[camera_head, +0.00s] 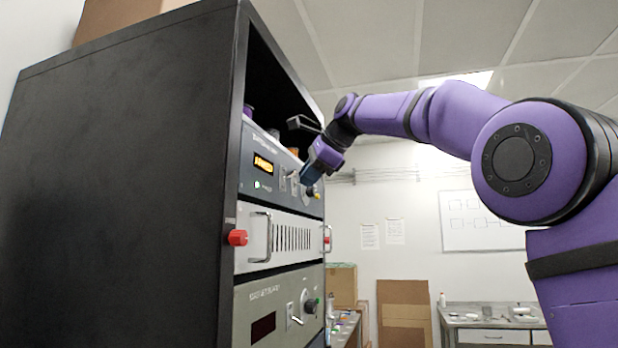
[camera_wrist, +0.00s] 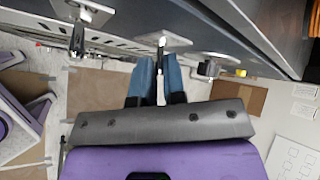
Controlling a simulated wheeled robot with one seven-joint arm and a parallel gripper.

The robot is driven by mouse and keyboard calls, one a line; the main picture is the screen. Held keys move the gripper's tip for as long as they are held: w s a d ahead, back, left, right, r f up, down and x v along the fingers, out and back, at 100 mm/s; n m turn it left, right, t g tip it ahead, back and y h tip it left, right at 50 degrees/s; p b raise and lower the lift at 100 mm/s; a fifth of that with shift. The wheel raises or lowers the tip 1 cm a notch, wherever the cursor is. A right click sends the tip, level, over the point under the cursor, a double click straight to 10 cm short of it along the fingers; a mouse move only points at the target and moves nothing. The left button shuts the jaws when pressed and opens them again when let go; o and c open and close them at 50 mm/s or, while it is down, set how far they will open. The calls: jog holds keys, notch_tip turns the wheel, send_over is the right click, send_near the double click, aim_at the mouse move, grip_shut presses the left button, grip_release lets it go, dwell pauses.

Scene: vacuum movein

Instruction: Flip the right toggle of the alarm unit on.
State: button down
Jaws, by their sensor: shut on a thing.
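The top unit (camera_head: 263,162) in the black rack has an amber lit display and a row of controls; I take it for the alarm unit, as its label is too small to read. My gripper (camera_head: 307,177) is at the right part of its panel. In the wrist view my blue fingers (camera_wrist: 159,82) are shut on the lever of the right toggle (camera_wrist: 161,46), which stands out from a pale plate. The left toggle (camera_wrist: 77,38) is apart from my fingers.
A dark knob (camera_wrist: 208,69) and a yellow part (camera_wrist: 240,72) sit right of my fingers. Below is a unit with a metal handle (camera_head: 262,237) and red knob (camera_head: 237,237), then a lower unit (camera_head: 262,296). A workbench (camera_head: 490,318) stands at the far right.

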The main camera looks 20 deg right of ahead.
jog(key=c, duration=1.2)
grip_release()
jog(key=shift+r, duration=0.1)
jog(key=v, duration=1)
jog(key=shift+s+d+r, duration=0.15)
jog(key=shift+s+r, duration=0.05)
jog(key=s+d+f+n+g+h, duration=0.1)
jog(key=s+f+n, duration=0.5)
jog(key=s+f, duration=0.4)
jog(key=s+d+f+n+g+h, duration=0.1)
jog(key=s+f+n, duration=0.5)
jog(key=f, duration=1.4)
jog(key=s+d+f+n+g+h, duration=0.1)
jog(key=s+f+n+h, duration=0.2)
jog(key=s+f, duration=1.1)
jog(key=f+n, duration=0.1)
jog(key=n, duration=0.2)
jog(key=shift+f, duration=0.25)
